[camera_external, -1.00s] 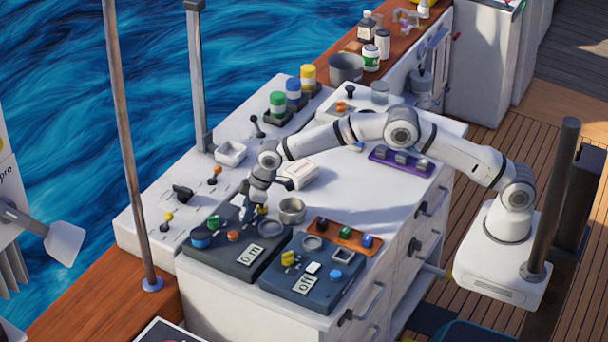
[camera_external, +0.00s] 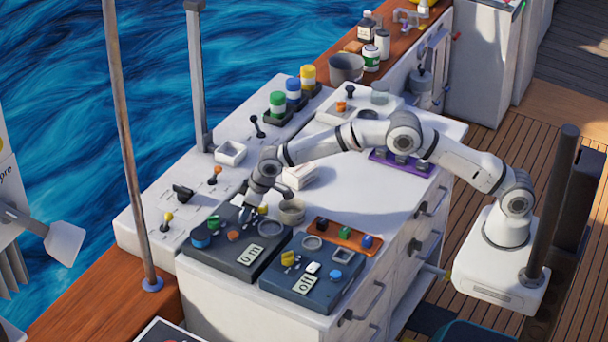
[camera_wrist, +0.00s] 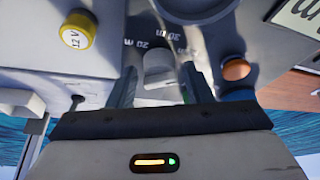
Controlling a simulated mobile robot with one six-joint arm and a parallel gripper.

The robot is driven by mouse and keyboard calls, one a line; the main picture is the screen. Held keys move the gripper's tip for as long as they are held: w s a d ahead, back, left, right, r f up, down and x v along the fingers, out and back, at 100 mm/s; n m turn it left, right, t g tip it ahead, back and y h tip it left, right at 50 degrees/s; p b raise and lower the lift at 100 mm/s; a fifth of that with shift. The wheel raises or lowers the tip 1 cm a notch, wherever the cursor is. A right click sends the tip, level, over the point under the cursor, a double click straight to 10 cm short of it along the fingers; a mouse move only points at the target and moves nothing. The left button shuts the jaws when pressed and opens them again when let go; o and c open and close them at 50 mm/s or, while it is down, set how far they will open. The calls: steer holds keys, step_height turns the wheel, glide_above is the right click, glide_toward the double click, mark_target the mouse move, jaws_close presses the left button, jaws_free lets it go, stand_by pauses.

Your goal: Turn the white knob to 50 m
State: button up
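The white knob (camera_wrist: 157,62) shows in the wrist view as a pale, rounded grip on a dark grey panel, with upside-down distance labels around it. In the external view my gripper (camera_external: 246,214) is low over the left dark panel (camera_external: 222,263) and hides the knob. That panel's display (camera_external: 250,255) seems to read 0 m.
A yellow 12 V knob (camera_wrist: 77,33) and an orange button (camera_wrist: 236,69) flank the white knob in the wrist view. A green knob (camera_external: 213,222), a blue knob (camera_external: 201,238) and a metal cup (camera_external: 291,211) stand near my gripper. A second panel (camera_external: 315,279) reads Off.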

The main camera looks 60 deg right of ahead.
steer(key=shift+o, duration=0.6)
steer(key=b+v, duration=0.1)
steer(key=v, duration=0.6)
steer(key=shift+r+b, duration=0.35)
steer(key=shift+b, duration=0.05)
steer(key=shift+s+d, duration=0.1)
steer(key=shift+s, duration=0.05)
